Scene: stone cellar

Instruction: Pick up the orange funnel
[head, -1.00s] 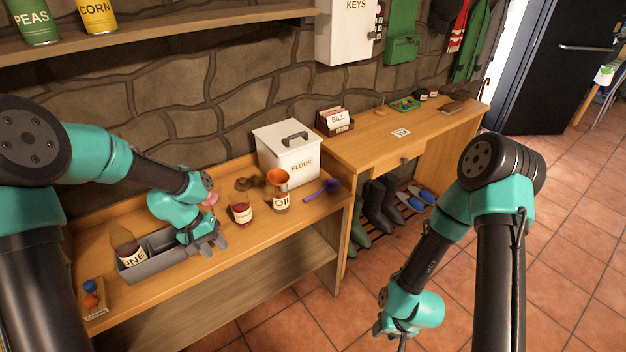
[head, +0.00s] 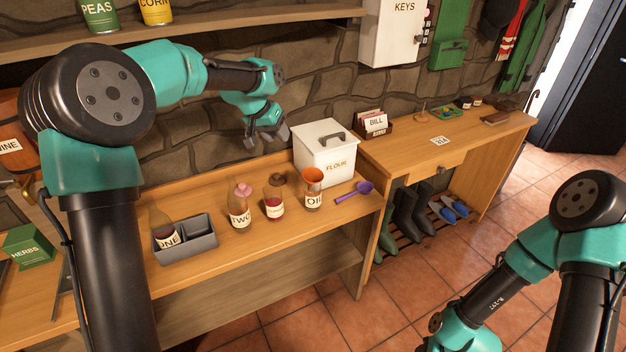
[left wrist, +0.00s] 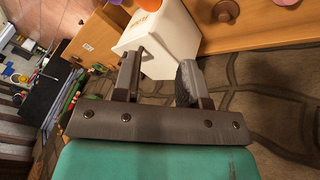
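The orange funnel (head: 313,175) sits in the mouth of the bottle labelled OIL (head: 313,200), in front of the white flour bin (head: 326,160) on the bench. My left gripper (head: 268,141) is raised behind the bench, up and left of the funnel and apart from it. In the left wrist view the gripper (left wrist: 160,72) has its fingers apart with nothing held between them.
A grey tray (head: 199,248) holds bottle ONE (head: 164,234). A purple scoop (head: 355,192) lies to the right.

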